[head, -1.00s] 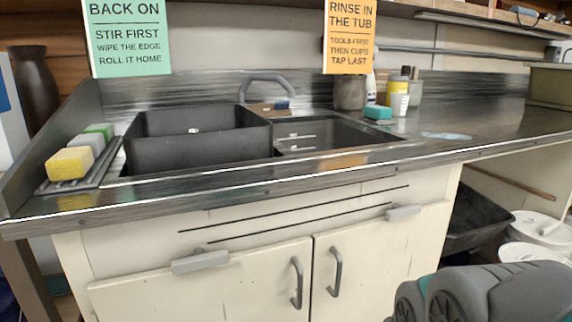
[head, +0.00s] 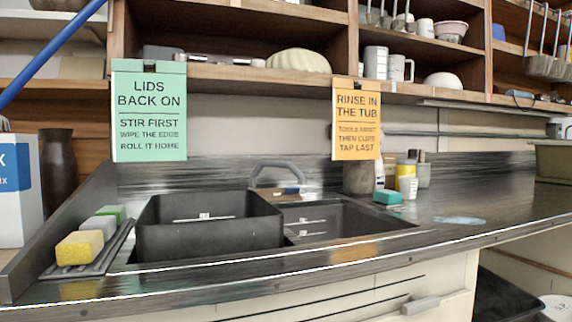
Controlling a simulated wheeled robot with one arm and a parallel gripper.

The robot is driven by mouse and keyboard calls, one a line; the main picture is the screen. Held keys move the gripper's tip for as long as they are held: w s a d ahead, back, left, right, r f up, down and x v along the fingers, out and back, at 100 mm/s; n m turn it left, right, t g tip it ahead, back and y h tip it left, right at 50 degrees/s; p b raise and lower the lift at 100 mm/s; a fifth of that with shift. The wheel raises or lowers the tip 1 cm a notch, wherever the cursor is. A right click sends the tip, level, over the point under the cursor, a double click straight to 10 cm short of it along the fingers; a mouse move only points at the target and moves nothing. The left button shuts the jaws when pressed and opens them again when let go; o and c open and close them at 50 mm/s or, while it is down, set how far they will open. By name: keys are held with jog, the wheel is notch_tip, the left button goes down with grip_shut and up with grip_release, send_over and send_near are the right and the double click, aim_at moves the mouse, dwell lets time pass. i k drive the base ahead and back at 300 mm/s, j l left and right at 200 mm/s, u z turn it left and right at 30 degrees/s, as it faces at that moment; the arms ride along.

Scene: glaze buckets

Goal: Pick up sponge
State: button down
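Several sponges show in the head view. A yellow sponge (head: 79,248), a grey-white sponge (head: 98,227) and a green sponge (head: 111,213) lie in a row on a dark ribbed tray (head: 103,263) at the left end of the counter. A teal sponge-like block (head: 387,197) sits on the counter right of the sink, beside a small pale cup. My gripper is not in view.
A black tub (head: 210,240) stands in the left of the sink, and the right basin (head: 345,219) is open. A yellow bottle (head: 407,187) and a dark jar (head: 358,179) stand behind the teal block. The right counter is mostly clear, with a pale blue wet patch (head: 459,220).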

aim_at(108, 224)
jog(key=u, duration=1.45)
jog(key=z, duration=1.7)
jog(key=u, duration=1.7)
jog(key=j, duration=0.55)
jog(key=i+z, duration=0.05)
